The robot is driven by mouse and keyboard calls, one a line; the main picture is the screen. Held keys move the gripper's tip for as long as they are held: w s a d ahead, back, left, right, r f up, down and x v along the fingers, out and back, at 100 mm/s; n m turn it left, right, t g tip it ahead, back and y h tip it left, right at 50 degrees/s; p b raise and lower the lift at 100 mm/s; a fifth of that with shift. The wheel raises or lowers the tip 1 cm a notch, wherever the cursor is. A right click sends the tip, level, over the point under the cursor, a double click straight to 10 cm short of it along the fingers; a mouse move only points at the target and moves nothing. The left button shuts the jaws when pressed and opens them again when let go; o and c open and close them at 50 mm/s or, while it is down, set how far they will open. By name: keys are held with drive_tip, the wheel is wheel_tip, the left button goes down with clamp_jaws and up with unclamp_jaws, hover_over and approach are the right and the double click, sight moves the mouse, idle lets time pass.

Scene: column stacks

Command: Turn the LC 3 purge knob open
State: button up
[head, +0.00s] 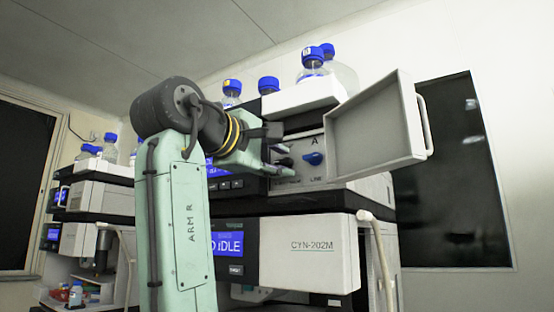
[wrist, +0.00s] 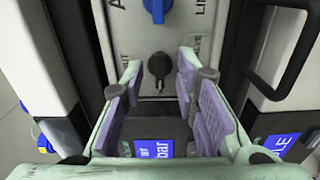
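A small black knob (wrist: 159,66) sits on the light panel (wrist: 135,38) of the column stack, with a blue knob (wrist: 156,10) beside it. In the head view the blue knob (head: 313,158) is clear, and the panel is marked "A" and "LINE". I cannot read a purge label. My gripper (head: 278,150) is at the panel, left of the blue knob, and partly hides the black knob. In the wrist view my gripper (wrist: 159,76) is open, its pads on either side of the black knob's line, with nothing between them. I cannot tell whether the tips touch the panel.
A light door with a handle (head: 375,125) stands open right of the panel. Blue-capped bottles (head: 313,60) stand on top of the stack. Below is the CYN-202M unit (head: 310,250) with a blue display. A beige tube (head: 377,250) hangs at its right.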

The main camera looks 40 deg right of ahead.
drive_tip(key=v, duration=1.2)
drive_tip(key=shift+w, duration=0.1)
